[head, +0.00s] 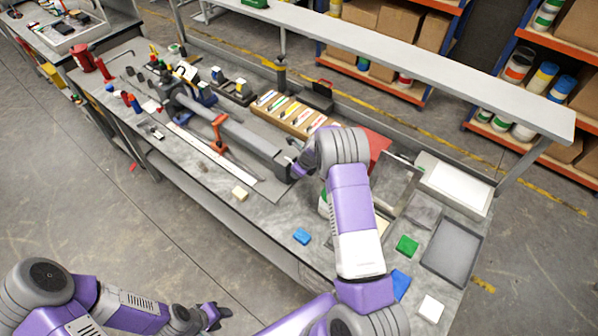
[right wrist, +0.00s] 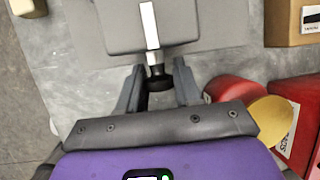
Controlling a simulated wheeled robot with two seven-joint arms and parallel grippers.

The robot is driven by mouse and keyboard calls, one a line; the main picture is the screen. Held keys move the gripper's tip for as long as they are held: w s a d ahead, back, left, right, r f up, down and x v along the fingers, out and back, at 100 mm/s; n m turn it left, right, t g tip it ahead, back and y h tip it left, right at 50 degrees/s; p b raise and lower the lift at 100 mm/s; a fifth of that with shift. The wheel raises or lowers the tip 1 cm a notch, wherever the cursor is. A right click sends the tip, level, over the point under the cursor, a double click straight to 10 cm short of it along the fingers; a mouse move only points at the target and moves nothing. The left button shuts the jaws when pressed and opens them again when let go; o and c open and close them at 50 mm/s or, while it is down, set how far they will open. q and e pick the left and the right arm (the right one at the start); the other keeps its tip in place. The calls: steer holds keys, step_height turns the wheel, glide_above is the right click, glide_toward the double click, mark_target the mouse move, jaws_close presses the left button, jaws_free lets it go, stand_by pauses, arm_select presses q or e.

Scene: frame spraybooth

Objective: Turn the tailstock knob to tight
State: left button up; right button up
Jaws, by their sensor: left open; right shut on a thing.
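The tailstock is a grey block (right wrist: 120,28) with a white stripe, at the top of the right wrist view. Its dark knob (right wrist: 159,80) sticks out toward my right gripper (right wrist: 158,92). The two fingers stand on either side of the knob and are shut on it. In the head view my right gripper (head: 303,168) is at the right end of the long grey bar assembly (head: 235,133), and my wrist hides the knob there. My left gripper (head: 214,316) is open and empty, low in the head view, over the floor in front of the bench.
A wooden tray (head: 283,122) of tools lies behind the bar. A red container (right wrist: 236,89) and a red box (right wrist: 298,95) are close right of my right gripper. A shelf (head: 400,55) runs above the back.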

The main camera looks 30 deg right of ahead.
steer(key=shift+y, duration=0.5)
steer(key=o, duration=1)
steer(key=v, duration=0.7)
steer(key=shift+r, duration=0.3)
steer(key=shift+d, duration=0.15)
